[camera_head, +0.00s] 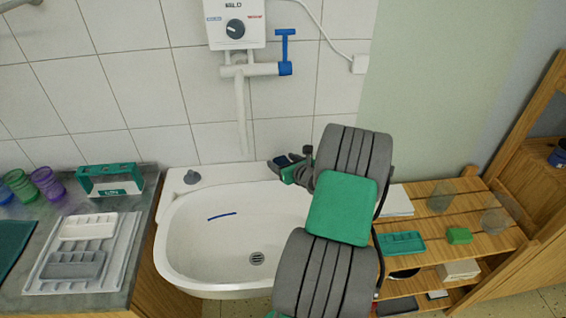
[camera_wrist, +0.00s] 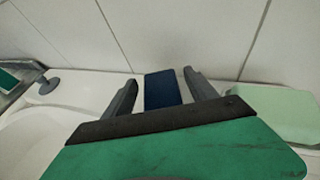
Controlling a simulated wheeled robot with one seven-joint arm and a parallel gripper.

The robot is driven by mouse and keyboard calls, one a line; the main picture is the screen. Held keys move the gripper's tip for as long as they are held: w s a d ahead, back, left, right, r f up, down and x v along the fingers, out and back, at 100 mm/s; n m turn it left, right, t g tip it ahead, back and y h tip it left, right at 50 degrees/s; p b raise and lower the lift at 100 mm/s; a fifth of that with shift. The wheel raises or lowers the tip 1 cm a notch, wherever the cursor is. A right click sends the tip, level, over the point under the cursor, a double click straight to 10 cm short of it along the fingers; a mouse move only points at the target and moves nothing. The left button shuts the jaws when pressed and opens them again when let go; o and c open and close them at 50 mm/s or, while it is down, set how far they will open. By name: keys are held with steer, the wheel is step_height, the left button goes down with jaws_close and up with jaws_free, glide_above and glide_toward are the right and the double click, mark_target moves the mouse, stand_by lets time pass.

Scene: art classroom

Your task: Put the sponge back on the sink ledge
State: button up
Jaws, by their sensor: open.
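A dark blue block (camera_wrist: 165,90), which looks like the sponge, lies on the white sink ledge (camera_wrist: 95,88) close to the tiled wall. It shows small and partly hidden in the head view (camera_head: 281,161), at the back right of the sink (camera_head: 180,254). My gripper (camera_wrist: 160,96) is open, with one grey finger on each side of the block and small gaps visible between. In the head view my gripper (camera_head: 291,168) is over the ledge's right end, and my arm hides part of the sink's right side.
A thin blue strip (camera_head: 222,216) lies in the basin. The heater's pipe (camera_head: 241,115) hangs above the ledge. A counter with trays (camera_head: 128,254) and cups (camera_head: 48,183) is at left. A slatted wooden shelf (camera_head: 455,199) stands at right. The ledge's middle is clear.

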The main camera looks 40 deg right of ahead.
steer(key=v, duration=1.1)
steer(key=w+a+r+n+g+y, duration=0.1)
steer(key=w+a+n+g+y, duration=0.1)
steer(key=a+n, duration=0.65)
steer(key=w+a+n+g+y, duration=0.2)
steer(key=a+n+g, duration=0.1)
steer(key=a+n, duration=0.55)
steer(key=s+a+r+n+g, duration=0.2)
steer(key=s+a+r+n, duration=0.1)
steer(key=s+a+n, duration=0.3)
steer(key=s+a+r+n+g+h, duration=0.1)
steer(key=s+a+r+n+g, duration=0.2)
steer(key=s+a+n, duration=0.3)
steer(key=a+n, duration=0.4)
steer(key=n, duration=0.5)
steer(key=shift+a+n, duration=0.3)
steer(key=shift+a, duration=0.05)
steer(key=shift+s+r, duration=0.15)
